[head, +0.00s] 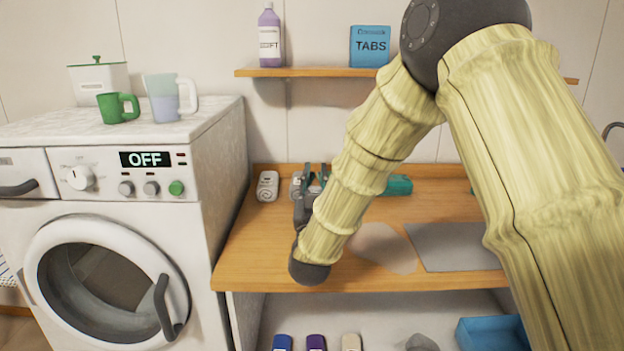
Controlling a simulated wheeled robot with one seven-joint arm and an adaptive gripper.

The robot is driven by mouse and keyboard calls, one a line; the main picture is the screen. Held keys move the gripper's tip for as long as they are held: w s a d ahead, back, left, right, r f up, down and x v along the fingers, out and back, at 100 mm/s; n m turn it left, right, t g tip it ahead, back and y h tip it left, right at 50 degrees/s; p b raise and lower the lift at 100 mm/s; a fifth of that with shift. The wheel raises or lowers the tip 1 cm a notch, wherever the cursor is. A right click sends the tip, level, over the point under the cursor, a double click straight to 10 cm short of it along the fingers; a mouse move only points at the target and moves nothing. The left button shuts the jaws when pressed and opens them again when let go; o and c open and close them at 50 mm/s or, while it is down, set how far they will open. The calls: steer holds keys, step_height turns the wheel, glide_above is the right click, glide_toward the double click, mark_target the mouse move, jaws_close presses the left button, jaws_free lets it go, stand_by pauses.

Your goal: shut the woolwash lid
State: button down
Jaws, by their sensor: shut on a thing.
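My gripper (316,171) is at the back of the wooden counter, its dark teal fingers pointing toward the wall. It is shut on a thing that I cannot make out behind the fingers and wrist. A pale grey item (296,185) is right beside the fingers on the left; I cannot tell whether they touch it. I cannot identify the woolwash or its lid by any readable label. Several capped containers stand below the counter: a blue one (282,343), a purple one (316,343) and a cream one (351,343).
A white rolled item (267,186) and a teal item (398,185) are on the counter (245,262), with a grey mat (455,248) at right. The washer (216,165) borders the left. A shelf (310,72) holds a purple bottle (269,38) and a TABS box (369,47).

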steer(key=shift+f, duration=0.35)
steer(key=c, duration=1.2)
jaws_free()
steer(key=shift+c, duration=0.2)
steer(key=shift+r, duration=0.15)
steer(key=v, duration=1.2)
